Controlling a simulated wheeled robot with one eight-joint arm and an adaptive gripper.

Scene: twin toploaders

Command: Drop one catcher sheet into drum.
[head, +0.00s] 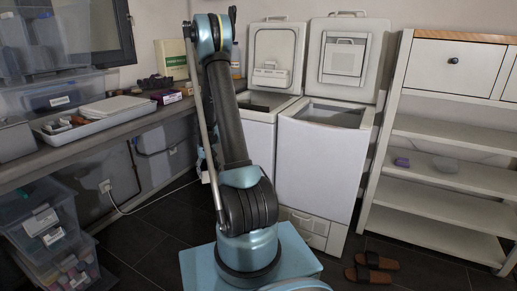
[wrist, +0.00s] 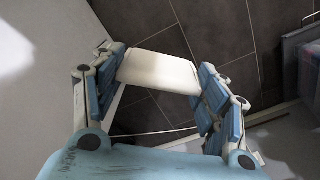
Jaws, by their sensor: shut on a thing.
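In the wrist view my gripper (wrist: 158,82) is shut on a cream-white flat piece (wrist: 160,68), held between its two blue fingers. It looks like a catcher sheet, but I cannot tell whether it is a single one. Dark tiled floor shows beyond it. In the head view my arm hides most of the gripper and the held piece cannot be made out. Two white toploaders stand at the back with lids raised, the left one (head: 257,119) partly behind my arm and the right one (head: 318,165) more open to view. Their drum interiors are mostly hidden.
A counter (head: 70,150) on the left carries a pale tray (head: 108,121), a purple box (head: 168,97) and clear bins. Stacked clear drawers (head: 45,225) stand below. A white shelf rack (head: 440,130) stands at right. Brown sandals (head: 370,270) lie on the floor.

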